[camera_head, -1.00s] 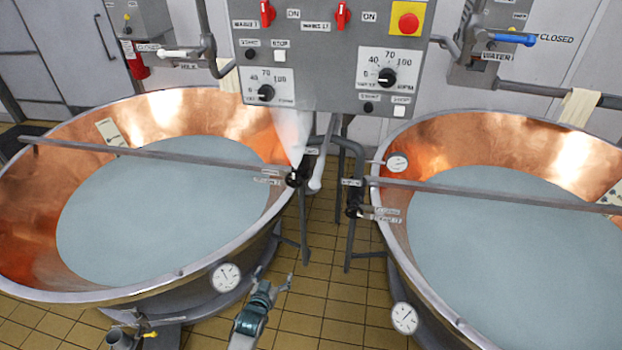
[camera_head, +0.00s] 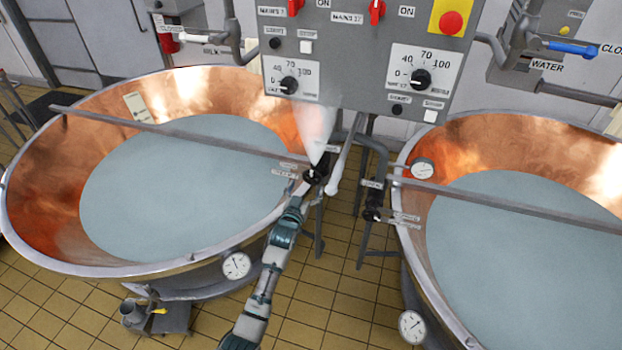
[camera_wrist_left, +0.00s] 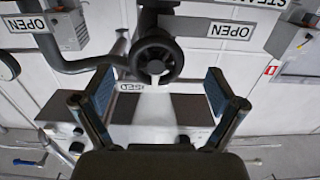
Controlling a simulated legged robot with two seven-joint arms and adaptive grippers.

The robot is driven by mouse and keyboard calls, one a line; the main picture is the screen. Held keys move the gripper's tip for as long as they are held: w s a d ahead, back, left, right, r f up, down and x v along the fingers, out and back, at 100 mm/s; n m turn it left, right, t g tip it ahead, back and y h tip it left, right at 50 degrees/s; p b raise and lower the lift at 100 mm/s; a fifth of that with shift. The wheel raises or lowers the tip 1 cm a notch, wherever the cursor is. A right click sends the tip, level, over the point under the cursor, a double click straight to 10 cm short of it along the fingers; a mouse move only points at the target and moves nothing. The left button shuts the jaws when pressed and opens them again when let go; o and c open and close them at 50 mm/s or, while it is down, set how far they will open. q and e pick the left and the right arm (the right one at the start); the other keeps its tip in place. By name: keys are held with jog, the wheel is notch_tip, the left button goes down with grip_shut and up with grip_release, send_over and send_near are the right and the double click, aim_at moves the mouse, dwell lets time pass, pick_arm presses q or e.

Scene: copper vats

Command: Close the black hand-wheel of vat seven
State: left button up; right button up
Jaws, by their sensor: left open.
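A black hand-wheel (camera_head: 316,176) sits on the pipe at the right rim of the left copper vat (camera_head: 30,200), below the control panel. A white plume (camera_head: 316,130) shows just above it. My left gripper (camera_head: 304,197) is open and empty, just in front of and below this wheel. In the left wrist view the wheel (camera_wrist_left: 156,66) is centred beyond the spread fingers (camera_wrist_left: 160,97), with no contact visible. An OPEN label (camera_wrist_left: 230,29) and a partly hidden label ending in "SED" lie near it. The vat number is too small to read for sure. My right gripper is out of view.
A second black wheel (camera_head: 372,214) is at the left rim of the right vat (camera_head: 418,260). A grey bar (camera_head: 180,132) crosses the left vat. The control panel (camera_head: 350,60) hangs above. Pipes stand between the vats. The tiled floor between them is otherwise open.

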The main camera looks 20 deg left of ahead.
aim_at(312, 181)
pick_arm(q)
jog(key=w, duration=0.2)
jog(key=w+d, duration=0.1)
jog(key=w, duration=0.1)
jog(key=shift+w+r, duration=0.1)
jog(key=shift+w, duration=0.3)
jog(key=shift+a, duration=0.15)
jog(key=shift+a, duration=0.1)
